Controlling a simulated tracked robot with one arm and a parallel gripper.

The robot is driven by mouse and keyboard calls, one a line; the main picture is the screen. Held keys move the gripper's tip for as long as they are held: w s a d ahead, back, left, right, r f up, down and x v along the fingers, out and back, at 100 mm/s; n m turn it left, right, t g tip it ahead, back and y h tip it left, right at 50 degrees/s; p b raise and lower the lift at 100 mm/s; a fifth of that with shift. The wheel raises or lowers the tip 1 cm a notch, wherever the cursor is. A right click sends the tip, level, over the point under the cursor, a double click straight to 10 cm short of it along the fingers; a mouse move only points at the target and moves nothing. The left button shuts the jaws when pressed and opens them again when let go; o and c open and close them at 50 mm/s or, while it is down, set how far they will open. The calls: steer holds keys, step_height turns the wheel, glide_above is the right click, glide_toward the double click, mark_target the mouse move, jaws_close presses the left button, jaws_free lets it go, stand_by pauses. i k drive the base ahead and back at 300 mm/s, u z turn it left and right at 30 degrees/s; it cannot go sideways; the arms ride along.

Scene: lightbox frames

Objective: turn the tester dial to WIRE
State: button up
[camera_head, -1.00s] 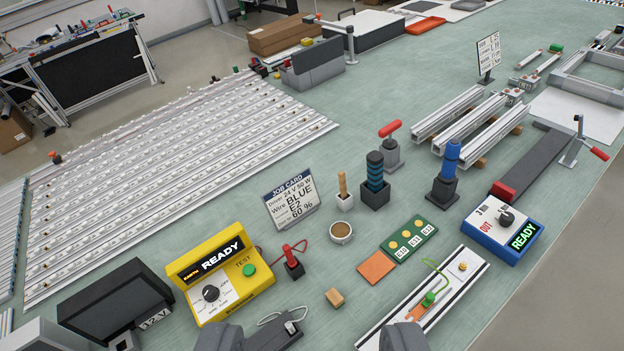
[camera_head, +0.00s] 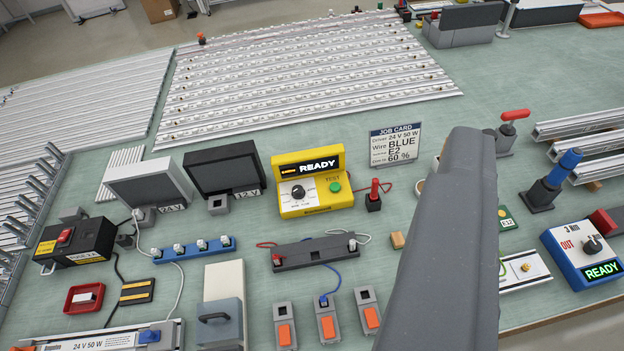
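The yellow tester (camera_head: 325,208) stands upright on the bench near the middle of the view. Its screen reads READY. Its black dial (camera_head: 298,192) is on the left of the white front panel, with a green TEST button (camera_head: 335,187) to its right. The small lettering around the dial is too small to read, so I cannot tell its setting. A large dark grey part of mine (camera_head: 450,240) rises from the bottom edge, right of the tester and apart from it. Two separate fingertips are not distinguishable, so I cannot tell whether my gripper is open.
A job card (camera_head: 396,146) stands behind right of the tester, reading Wire BLUE. A red clip on a black block (camera_head: 374,195) is close to its right. Black (camera_head: 225,168) and grey (camera_head: 148,183) boxes stand left. A dark bar fixture (camera_head: 315,251) lies in front, with bare bench between.

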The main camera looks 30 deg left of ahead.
mark_target(298, 192)
steer(key=z, duration=0.6)
steer(key=k, duration=1.05)
steer(key=u, duration=0.65)
steer(key=i, duration=1)
steer(key=z, duration=0.05)
